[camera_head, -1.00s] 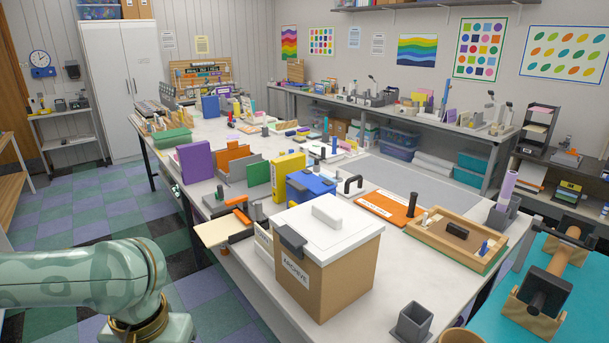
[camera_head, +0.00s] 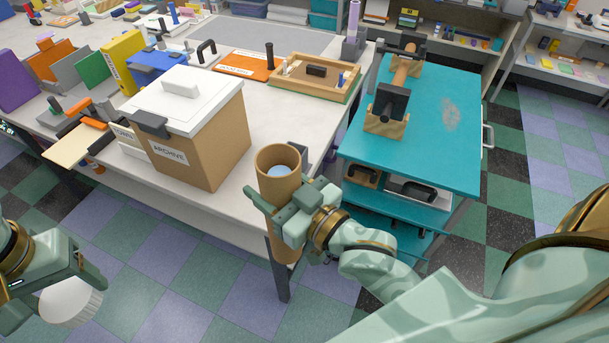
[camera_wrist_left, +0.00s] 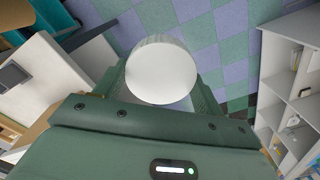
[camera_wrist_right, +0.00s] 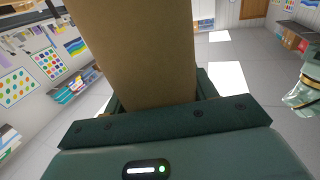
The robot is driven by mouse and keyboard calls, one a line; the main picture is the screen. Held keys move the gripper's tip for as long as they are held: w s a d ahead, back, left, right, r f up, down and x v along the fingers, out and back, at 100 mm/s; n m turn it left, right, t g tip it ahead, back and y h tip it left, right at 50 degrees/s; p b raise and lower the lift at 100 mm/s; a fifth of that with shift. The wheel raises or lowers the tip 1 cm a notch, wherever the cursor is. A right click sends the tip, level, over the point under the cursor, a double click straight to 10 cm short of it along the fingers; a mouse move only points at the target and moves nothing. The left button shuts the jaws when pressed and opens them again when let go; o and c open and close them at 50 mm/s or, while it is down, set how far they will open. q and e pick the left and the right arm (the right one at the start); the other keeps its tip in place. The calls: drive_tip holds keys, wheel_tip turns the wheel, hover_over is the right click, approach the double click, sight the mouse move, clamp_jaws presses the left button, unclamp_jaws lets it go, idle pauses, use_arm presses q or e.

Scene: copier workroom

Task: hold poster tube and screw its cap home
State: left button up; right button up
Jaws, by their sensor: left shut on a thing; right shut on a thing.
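The poster tube (camera_head: 283,245) is a brown cardboard cylinder, upright in the head view, with its open top end facing up and something light blue inside. My right gripper (camera_head: 282,212) is shut around it below the rim; the right wrist view shows the brown tube wall (camera_wrist_right: 135,50) between the jaws. The white round cap (camera_head: 72,303) is at the lower left of the head view, held in my left gripper (camera_head: 60,285). The cap (camera_wrist_left: 161,70) also shows in the left wrist view, between the jaws. Cap and tube are well apart.
The white worktable (camera_head: 262,125) carries an archive box (camera_head: 205,140) with a white lid, close behind the tube. A teal cart (camera_head: 430,140) with a roller in wooden supports stands to the right. The checkered floor between my grippers is clear.

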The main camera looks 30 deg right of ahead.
drive_tip(key=w+a+n+g+y, duration=0.3)
drive_tip(key=a+n+y, duration=0.1)
drive_tip(key=a, duration=0.4)
drive_tip(key=shift+r+y, duration=0.25)
drive_tip(key=shift+y, duration=0.65)
use_arm(q)
drive_tip(key=w+d+r+m, duration=0.2)
drive_tip(key=w+d+r, duration=0.2)
drive_tip(key=d, duration=0.2)
drive_tip(key=w+d+r+m, duration=0.1)
drive_tip(key=w+d+r, duration=0.3)
drive_tip(key=d, duration=0.3)
drive_tip(key=s+d+r+m, duration=0.1)
drive_tip(key=d+r+m, duration=0.1)
drive_tip(key=d+r, duration=0.2)
drive_tip(key=s+d+r+m, duration=0.2)
drive_tip(key=d+r+m, duration=0.1)
drive_tip(key=d, duration=0.7)
drive_tip(key=shift+s+d+r, duration=0.15)
drive_tip(key=shift+d+r, duration=0.05)
drive_tip(key=shift+r, duration=0.55)
